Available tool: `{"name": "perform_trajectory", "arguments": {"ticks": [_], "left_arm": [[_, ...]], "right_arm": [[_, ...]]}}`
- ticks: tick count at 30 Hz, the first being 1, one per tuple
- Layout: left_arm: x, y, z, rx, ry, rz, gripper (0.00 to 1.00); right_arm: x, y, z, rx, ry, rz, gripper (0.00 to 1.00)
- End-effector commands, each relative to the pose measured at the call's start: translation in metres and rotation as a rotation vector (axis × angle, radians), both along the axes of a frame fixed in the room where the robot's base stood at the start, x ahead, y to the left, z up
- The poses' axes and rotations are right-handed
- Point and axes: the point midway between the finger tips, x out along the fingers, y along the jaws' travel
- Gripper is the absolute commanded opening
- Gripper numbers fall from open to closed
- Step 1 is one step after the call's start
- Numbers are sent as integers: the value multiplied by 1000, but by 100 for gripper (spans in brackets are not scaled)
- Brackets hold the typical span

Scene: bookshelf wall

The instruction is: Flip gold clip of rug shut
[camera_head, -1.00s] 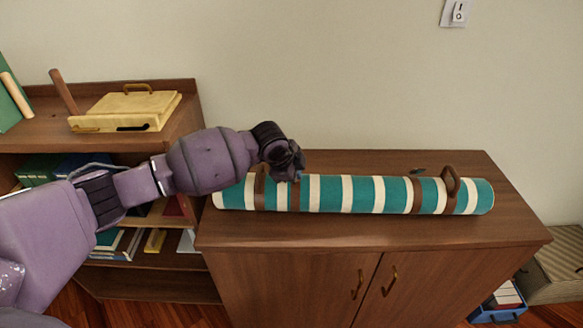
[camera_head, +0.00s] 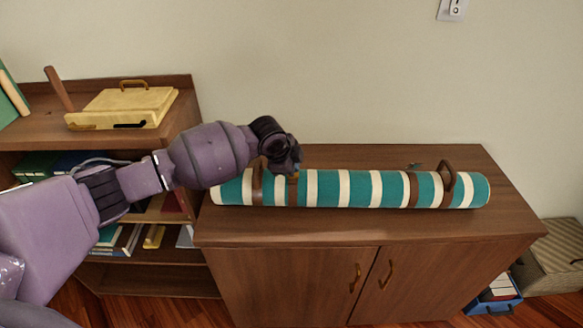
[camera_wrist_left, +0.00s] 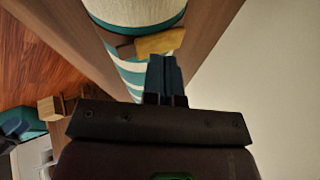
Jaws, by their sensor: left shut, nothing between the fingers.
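The rolled rug (camera_head: 335,188), striped teal and white, lies along the top of the wooden cabinet. Brown straps go around it near both ends. My left gripper (camera_head: 292,172) is over the left part of the rug, beside the left strap. In the left wrist view the shut, empty fingers (camera_wrist_left: 163,75) point at the gold clip (camera_wrist_left: 160,42), which lies on the rug by a brown strap. The fingertips are very close to the clip; I cannot tell whether they touch.
A brown handle (camera_head: 447,178) stands up at the rug's right end. A low shelf at the left holds a yellow case (camera_head: 123,106). The wall is close behind the cabinet (camera_head: 290,280). The cabinet top is bare in front of the rug.

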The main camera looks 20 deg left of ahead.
Motion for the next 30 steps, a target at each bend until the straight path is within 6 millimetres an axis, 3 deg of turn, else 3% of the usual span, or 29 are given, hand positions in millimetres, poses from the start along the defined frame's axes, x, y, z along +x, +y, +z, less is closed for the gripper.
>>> {"name": "perform_trajectory", "arguments": {"ticks": [11, 23, 30], "left_arm": [[0, -1, 5, -1, -1, 0, 0], [-3, -4, 40, -1, 0, 3, 0], [-21, 1, 62, 1, -2, 2, 0]], "right_arm": [[9, 1, 13, 0, -25, 5, 43], [12, 2, 53, 0, -36, 6, 43], [-3, -1, 38, 0, 5, -3, 43]]}}
